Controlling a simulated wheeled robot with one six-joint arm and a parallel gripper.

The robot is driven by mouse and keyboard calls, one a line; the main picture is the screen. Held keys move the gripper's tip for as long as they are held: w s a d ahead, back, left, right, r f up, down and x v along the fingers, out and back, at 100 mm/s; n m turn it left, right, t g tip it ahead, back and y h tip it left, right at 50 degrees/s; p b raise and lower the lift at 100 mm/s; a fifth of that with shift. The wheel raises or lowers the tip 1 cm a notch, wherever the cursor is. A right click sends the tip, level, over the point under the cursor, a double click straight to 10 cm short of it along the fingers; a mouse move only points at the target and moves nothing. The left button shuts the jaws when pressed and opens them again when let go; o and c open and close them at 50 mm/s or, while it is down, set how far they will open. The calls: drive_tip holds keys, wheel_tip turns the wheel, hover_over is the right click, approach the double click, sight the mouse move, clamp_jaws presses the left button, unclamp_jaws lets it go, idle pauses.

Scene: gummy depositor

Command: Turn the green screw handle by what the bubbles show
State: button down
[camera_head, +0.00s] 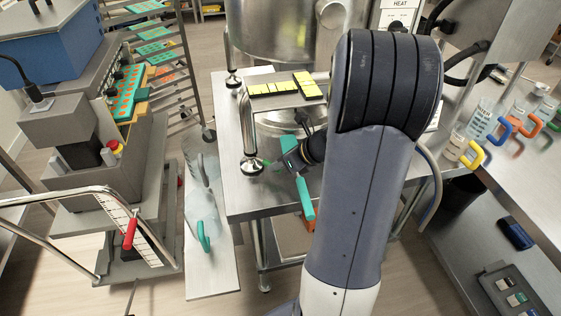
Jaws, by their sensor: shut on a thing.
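Two yellow-green bubble levels lie on the steel frame above: one long level (272,89) runs left to right, and a second level (307,84) points away from me. Dark marks show on both, but I cannot tell where the bubbles sit.
A steel table (240,195) carries the depositor's steel vessel (270,25). Clear jugs, one with a teal handle (203,237), stand on a low board at left. Containers with coloured handles (473,154) stand at right.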

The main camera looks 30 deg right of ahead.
drive_tip(key=c, duration=1.3)
unclamp_jaws()
drive_tip(key=shift+c, duration=0.2)
drive_tip(key=shift+r, duration=0.1)
drive_tip(key=v, duration=1)
drive_tip(key=shift+s+d+r+p, duration=0.2)
drive_tip(key=shift+s+p, duration=0.05)
drive_tip(key=shift+p, duration=0.05)
